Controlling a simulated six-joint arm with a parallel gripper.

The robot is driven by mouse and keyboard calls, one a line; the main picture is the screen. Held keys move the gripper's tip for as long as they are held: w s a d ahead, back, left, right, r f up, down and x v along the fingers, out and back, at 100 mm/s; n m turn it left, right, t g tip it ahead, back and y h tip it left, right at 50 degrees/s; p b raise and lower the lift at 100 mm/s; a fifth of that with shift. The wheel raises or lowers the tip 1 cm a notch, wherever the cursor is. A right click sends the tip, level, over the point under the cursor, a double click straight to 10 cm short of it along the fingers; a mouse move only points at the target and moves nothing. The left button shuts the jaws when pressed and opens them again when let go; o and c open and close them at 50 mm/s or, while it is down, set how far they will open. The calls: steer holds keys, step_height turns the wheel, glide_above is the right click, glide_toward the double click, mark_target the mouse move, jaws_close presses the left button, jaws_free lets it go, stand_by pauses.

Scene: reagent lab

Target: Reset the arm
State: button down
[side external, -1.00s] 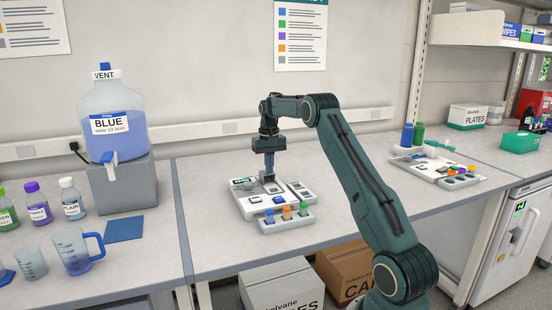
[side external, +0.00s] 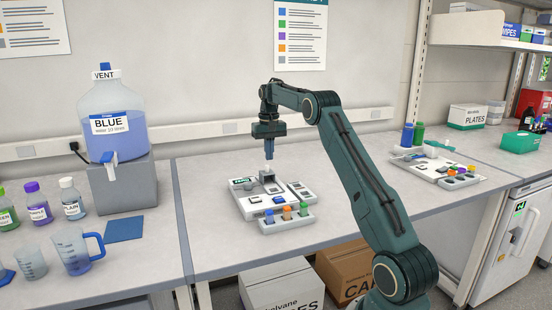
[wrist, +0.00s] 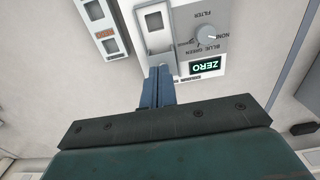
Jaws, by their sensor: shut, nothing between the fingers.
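My gripper (side external: 269,153) is shut and empty in the side external view, pointing down just above a white bench instrument (side external: 245,207). In the wrist view its blue fingers (wrist: 158,80) are together in front of the instrument's face (wrist: 222,20).
Blue, green and orange pieces (side external: 287,212) sit in a holder at the instrument's front. A BLUE carboy (side external: 117,130) on a grey block, bottles and a blue-handled jug (side external: 77,252) stand at left. Bench between is clear.

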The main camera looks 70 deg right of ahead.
steer(key=shift+r, duration=0.1)
steer(key=s+a+r+n+t, duration=0.1)
steer(key=s+a+r, duration=0.1)
steer(key=a+r, duration=0.45)
steer(key=s+a+r+n+t+h, duration=0.1)
steer(key=s+a+r+n, duration=0.15)
steer(key=a, duration=0.75)
steer(key=s+a+r+n, duration=0.1)
steer(key=a+r, duration=0.4)
steer(key=a, duration=0.4)
steer(key=s+a+f+n+t, duration=0.1)
steer(key=s+a+f+n, duration=0.1)
steer(key=s+a, duration=0.6)
steer(key=s+a+f+n+t+y, duration=0.1)
steer(key=s+a+f, duration=0.4)
steer(key=s, duration=0.8)
steer(key=a+n+t, duration=0.1)
steer(key=a, duration=0.2)
steer(key=shift+t, duration=0.3)
steer(key=shift+n, duration=0.25)
